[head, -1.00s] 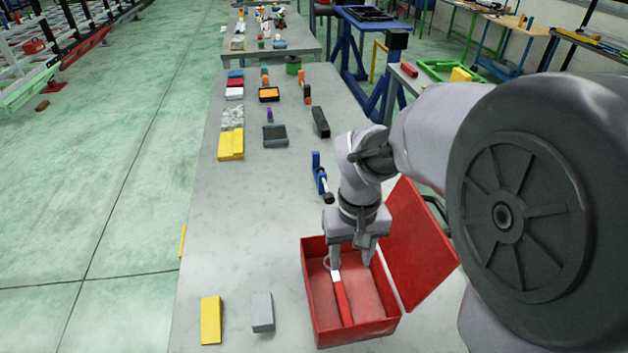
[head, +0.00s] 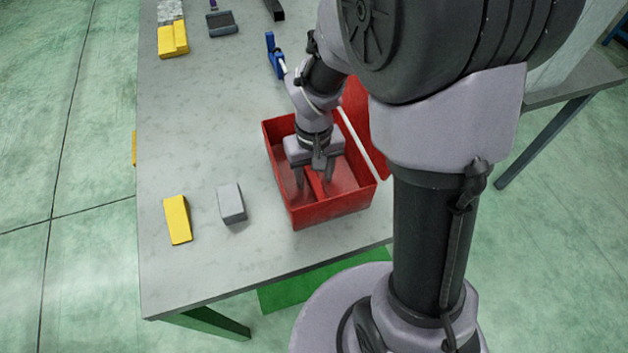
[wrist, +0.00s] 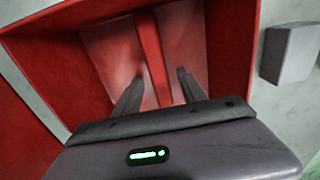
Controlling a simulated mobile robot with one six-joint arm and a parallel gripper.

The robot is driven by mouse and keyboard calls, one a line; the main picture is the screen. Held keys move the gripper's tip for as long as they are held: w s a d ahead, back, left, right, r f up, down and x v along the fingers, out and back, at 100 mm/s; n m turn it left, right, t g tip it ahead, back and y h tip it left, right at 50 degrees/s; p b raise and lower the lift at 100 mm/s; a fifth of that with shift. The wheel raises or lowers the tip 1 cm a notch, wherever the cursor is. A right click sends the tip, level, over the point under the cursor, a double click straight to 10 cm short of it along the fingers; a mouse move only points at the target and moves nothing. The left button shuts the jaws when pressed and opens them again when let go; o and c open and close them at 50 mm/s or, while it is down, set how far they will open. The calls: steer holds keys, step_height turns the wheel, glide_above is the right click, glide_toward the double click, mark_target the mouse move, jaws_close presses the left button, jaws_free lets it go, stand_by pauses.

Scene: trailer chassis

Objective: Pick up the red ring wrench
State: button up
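The red ring wrench (head: 316,184) lies inside the open red toolbox (head: 337,208) on the grey table. In the head view its ring end is hidden behind my gripper. In the wrist view the red handle (wrist: 152,58) runs up the picture between my two fingers. My gripper (head: 312,184) points down into the box, its fingers spread on either side of the handle. It also shows in the wrist view (wrist: 157,85), open, with gaps between the fingers and the handle. I cannot tell how far the fingertips are above the handle.
The box walls stand close around my gripper, and the raised lid (head: 364,125) is at its right side. A yellow block (head: 178,220) and a grey block (head: 231,203) lie left of the box. A blue clamp (head: 275,56) lies behind.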

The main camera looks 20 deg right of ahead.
jaws_close()
steer(key=shift+r, duration=0.15)
